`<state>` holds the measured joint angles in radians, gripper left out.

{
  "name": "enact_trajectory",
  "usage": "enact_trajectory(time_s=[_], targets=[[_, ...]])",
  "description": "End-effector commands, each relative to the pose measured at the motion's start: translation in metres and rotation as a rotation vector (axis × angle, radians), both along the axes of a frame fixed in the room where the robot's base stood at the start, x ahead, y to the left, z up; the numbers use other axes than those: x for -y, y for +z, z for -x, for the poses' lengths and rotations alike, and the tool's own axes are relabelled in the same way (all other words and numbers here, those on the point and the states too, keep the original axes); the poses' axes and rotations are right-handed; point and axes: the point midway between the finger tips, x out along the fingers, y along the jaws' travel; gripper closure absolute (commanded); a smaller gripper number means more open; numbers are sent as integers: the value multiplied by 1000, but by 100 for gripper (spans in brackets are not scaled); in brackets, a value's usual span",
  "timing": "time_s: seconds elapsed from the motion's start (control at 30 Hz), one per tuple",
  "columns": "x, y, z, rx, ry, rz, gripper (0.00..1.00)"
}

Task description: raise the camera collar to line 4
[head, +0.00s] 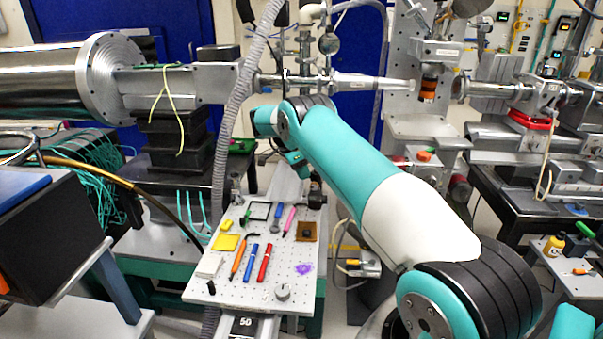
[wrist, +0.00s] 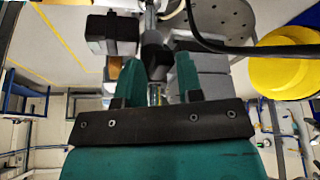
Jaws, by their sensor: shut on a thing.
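In the wrist view my gripper (wrist: 158,60) has its two teal fingers on either side of a dark block, which looks like the camera collar (wrist: 155,63), and is shut on it. A thin silver post (wrist: 150,20) runs beyond the block. A dark box with a grey face (wrist: 112,35), perhaps the camera, is beside it on the left. In the head view my teal and white arm reaches away over the bench, and its end is partly hidden behind its own links. I cannot make out the collar there, and no numbered lines are readable in either view.
A perforated board (head: 230,287) with pens, a yellow pad (head: 225,242) and small parts lies below my arm. A grey corrugated hose (head: 238,100) hangs left of my arm. Beamline pipes (head: 370,83) run behind it. A yellow round thing (wrist: 285,72) and a black cable (wrist: 225,47) are near my gripper.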

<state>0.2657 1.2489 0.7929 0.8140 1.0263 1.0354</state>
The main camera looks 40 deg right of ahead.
Motion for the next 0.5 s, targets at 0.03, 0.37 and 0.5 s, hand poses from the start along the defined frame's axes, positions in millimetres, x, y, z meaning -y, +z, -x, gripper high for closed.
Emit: enact_trajectory(time_s=[0.03, 0.37, 0.5], targets=[[0, 28, -1, 1, 3, 0, 100], [-1, 94, 0, -1, 4, -2, 100], [-1, 100, 0, -1, 3, -3, 100]])
